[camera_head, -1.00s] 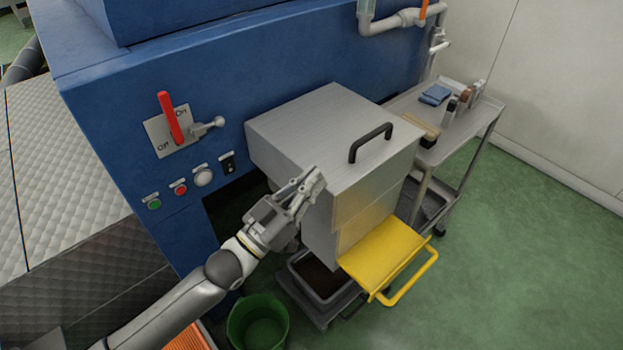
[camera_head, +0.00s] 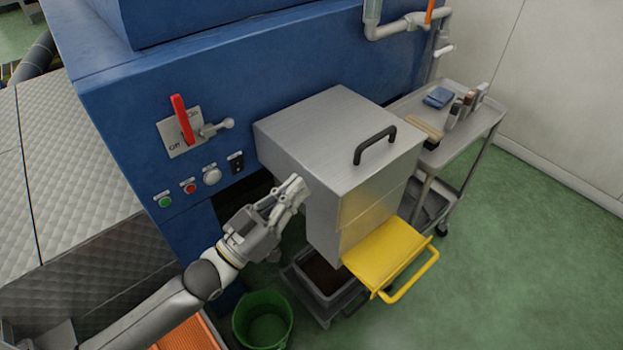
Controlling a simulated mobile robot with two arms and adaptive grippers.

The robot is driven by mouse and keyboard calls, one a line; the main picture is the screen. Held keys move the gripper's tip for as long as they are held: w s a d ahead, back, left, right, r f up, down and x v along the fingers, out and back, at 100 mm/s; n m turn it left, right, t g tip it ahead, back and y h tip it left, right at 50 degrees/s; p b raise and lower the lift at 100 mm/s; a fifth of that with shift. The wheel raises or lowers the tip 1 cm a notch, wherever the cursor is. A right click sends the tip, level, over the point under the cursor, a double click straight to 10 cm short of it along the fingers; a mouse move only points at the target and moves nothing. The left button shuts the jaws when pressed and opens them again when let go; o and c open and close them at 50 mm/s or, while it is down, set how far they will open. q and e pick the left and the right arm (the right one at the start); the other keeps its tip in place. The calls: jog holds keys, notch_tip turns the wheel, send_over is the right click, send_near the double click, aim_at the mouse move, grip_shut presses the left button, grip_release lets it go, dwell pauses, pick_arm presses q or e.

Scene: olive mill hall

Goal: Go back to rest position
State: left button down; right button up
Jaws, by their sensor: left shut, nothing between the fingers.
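My left gripper (camera_head: 293,189) is shut and empty. It is in front of the left side of the steel box (camera_head: 325,135) with the black handle (camera_head: 375,145). I cannot tell whether its fingertips touch the box. My left arm comes in from the lower left. My right gripper is not in view.
The blue machine (camera_head: 245,75) carries a red lever (camera_head: 182,118) and several buttons. A yellow flap (camera_head: 385,255) sticks out below the box, above a grey bin (camera_head: 325,285). A green bucket (camera_head: 264,318) stands on the floor. A trolley (camera_head: 468,130) holds small items. Green floor is free at right.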

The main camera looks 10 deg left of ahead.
pick_arm(q)
jog(key=shift+v, duration=2)
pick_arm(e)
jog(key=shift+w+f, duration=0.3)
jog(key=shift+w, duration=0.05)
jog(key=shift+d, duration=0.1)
